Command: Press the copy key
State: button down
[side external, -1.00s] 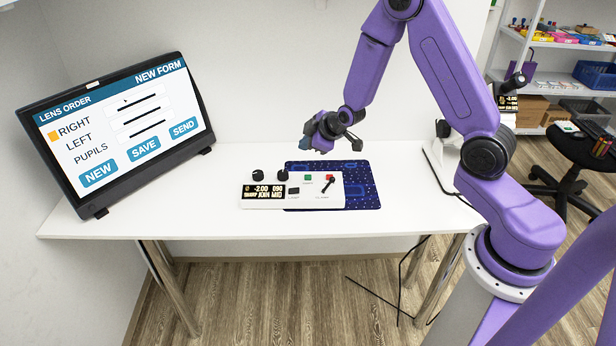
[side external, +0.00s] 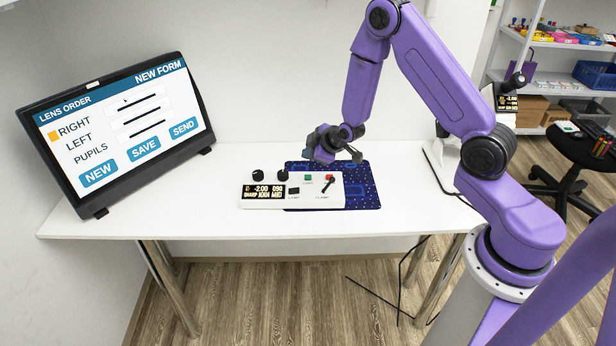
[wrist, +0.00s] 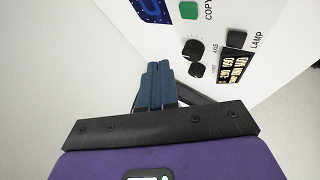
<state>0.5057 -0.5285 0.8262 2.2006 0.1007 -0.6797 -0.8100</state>
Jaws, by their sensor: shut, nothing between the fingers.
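The copy key (side external: 308,178) is a small green square on the white control box (side external: 262,204). It also shows at the top of the wrist view (wrist: 188,9), beside the word COPY. My gripper (side external: 310,154) is above the back of the box, behind the copy key in the side view. In the wrist view its blue fingers (wrist: 158,70) are together and empty, apart from the key, which lies up and to the right of their tips. The side view does not show clearly how high the fingertips are.
The box also has two black knobs (side external: 283,175), a dark lamp key (side external: 294,191), a red clamp lever (side external: 329,181) and a lit display (side external: 263,192). A dark blue mat (side external: 366,190) lies under it. A lens order monitor (side external: 125,130) stands left. The table's right is clear.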

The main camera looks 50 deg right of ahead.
aim_at(310, 178)
jog(key=shift+f, duration=2.5)
jog(key=shift+f, duration=0.1)
jog(key=shift+f, duration=0.3)
jog(key=shift+f, duration=0.55)
dwell(1.0)
jog(key=shift+r, duration=0.95)
jog(key=shift+r, duration=2.5)
